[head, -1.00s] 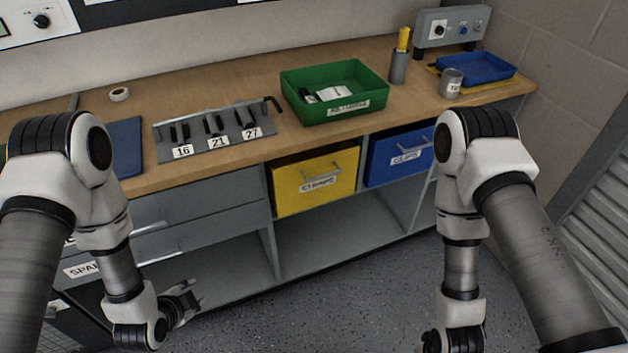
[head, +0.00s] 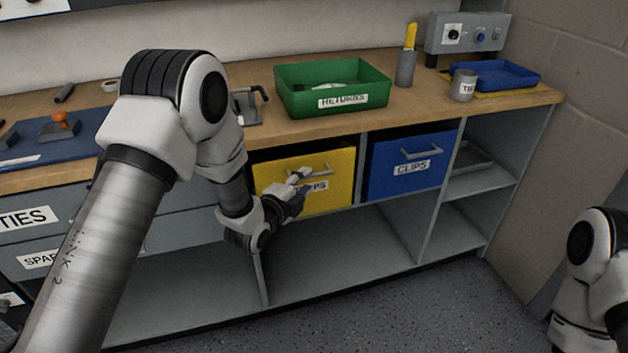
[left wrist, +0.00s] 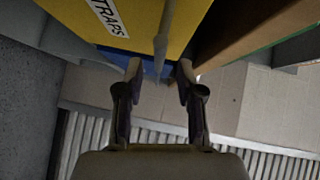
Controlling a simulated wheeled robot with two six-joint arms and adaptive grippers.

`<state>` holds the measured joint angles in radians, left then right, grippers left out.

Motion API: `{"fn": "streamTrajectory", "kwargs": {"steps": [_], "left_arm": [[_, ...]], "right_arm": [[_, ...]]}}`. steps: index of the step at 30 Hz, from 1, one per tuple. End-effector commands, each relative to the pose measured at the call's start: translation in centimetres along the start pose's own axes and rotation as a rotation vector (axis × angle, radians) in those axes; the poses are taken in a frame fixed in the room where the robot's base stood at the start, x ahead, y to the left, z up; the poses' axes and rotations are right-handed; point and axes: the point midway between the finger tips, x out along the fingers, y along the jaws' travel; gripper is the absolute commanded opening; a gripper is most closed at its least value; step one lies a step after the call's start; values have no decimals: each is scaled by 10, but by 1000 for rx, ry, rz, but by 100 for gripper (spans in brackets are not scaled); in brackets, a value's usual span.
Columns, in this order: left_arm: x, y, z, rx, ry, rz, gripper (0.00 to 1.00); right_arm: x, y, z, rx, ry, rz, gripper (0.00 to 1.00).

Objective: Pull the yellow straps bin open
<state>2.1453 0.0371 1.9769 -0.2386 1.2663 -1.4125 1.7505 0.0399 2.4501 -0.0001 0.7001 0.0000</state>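The yellow straps bin (head: 335,190) sits in the shelf opening under the worktop, its front about level with the shelf front. Its grey bar handle (head: 318,169) runs across the front above a white label partly covered by my gripper. My left gripper (head: 304,181) is at the left part of the handle. In the left wrist view the left gripper (left wrist: 159,70) has its fingers apart, with the handle (left wrist: 163,45) between them and gaps on both sides. The yellow bin (left wrist: 140,22) fills the top of that view. My right gripper is out of view.
The blue clips bin (head: 408,180) is right beside the yellow one. A green returns tray (head: 333,106) stands on the worktop above. An open empty shelf (head: 340,250) lies below the bins, and the floor (head: 430,310) in front is clear.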

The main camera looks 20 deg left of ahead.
Motion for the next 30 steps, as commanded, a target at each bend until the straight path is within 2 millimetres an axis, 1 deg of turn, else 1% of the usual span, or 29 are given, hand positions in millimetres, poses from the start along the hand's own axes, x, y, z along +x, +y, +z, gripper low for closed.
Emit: {"fn": "streamTrajectory", "kwargs": {"steps": [1,3,6,9,14,15,17,18,26,30], "left_arm": [[10,1,0,0,0,-2,37],[22,2,0,1,0,0,37],[34,1,0,0,0,0,37],[38,1,0,-2,-1,1,37],[38,1,0,-2,-1,2,37],[38,1,0,-2,-1,2,30],[38,1,0,-2,-1,2,9],[38,1,0,-2,-1,2,0],[38,2,0,0,-1,0,0],[39,4,1,14,0,-13,0]], "right_arm": [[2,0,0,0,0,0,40],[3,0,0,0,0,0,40],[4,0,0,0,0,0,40],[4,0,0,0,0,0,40],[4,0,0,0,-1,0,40],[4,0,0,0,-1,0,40],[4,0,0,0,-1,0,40],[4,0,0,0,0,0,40],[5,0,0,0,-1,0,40],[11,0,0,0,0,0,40]]}}
